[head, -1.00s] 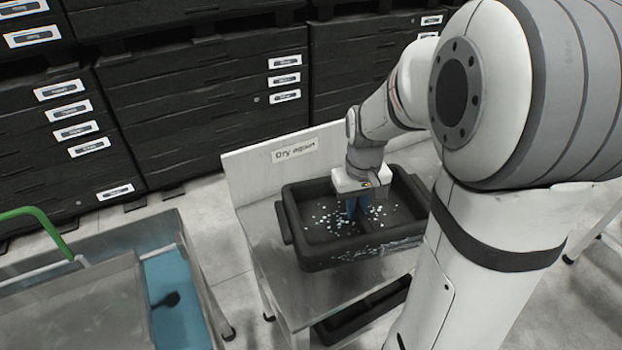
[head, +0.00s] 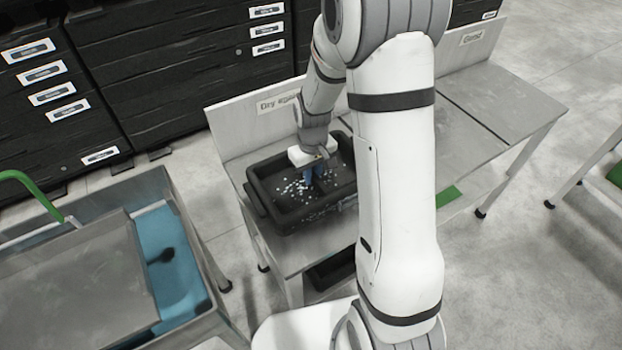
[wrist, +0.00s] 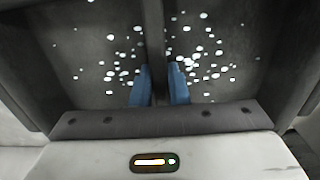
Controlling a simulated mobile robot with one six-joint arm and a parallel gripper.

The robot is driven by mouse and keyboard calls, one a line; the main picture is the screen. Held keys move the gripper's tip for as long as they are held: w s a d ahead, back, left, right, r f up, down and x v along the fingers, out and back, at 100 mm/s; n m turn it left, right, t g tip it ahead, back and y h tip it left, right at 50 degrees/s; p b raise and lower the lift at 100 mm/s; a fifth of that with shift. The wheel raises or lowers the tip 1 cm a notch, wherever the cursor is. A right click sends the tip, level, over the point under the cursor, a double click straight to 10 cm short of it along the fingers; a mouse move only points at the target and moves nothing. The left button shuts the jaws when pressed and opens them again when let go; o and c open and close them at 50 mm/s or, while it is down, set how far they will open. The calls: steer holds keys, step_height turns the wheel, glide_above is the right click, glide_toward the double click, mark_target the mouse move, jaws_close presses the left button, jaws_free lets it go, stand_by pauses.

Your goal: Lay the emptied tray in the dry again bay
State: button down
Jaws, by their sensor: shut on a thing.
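The black tray (head: 285,218) is at the dry again bay, in front of the upright board (head: 232,130) with the partly covered "Dry again" sign (head: 277,103). White specks lie scattered on the tray's floor. My gripper (head: 315,178) reaches down into the tray. In the wrist view, the blue fingers of my gripper (wrist: 160,88) are shut on the tray's central divider (wrist: 154,40), one on each side. The tray looks level over the steel bench (head: 262,240); I cannot tell whether its underside touches. My arm hides the bay's right side.
Another black tray (head: 330,272) shows below the bench top. A steel cart with a blue floor (head: 172,265) and green handle stands at left. Black labelled crates (head: 170,70) are stacked behind.

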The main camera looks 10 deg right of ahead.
mark_target(313, 174)
steer(key=shift+f, duration=1.25)
steer(key=shift+f, duration=0.2)
steer(key=c, duration=1.4)
jaws_free()
steer(key=shift+r, duration=0.15)
step_height(313, 174, up, 11)
steer(key=shift+r, duration=0.15)
steer(key=shift+s+r, duration=0.15)
steer(key=shift+r, duration=0.5)
steer(key=s+d+r+m+t, duration=0.1)
steer(key=s+r, duration=0.4)
steer(key=s, duration=0.4)
steer(key=s+d+r+m+t, duration=0.1)
steer(key=s+r+m, duration=0.1)
steer(key=s+r, duration=0.3)
steer(key=s, duration=0.4)
steer(key=shift+m+t, duration=0.3)
steer(key=shift+t, duration=0.1)
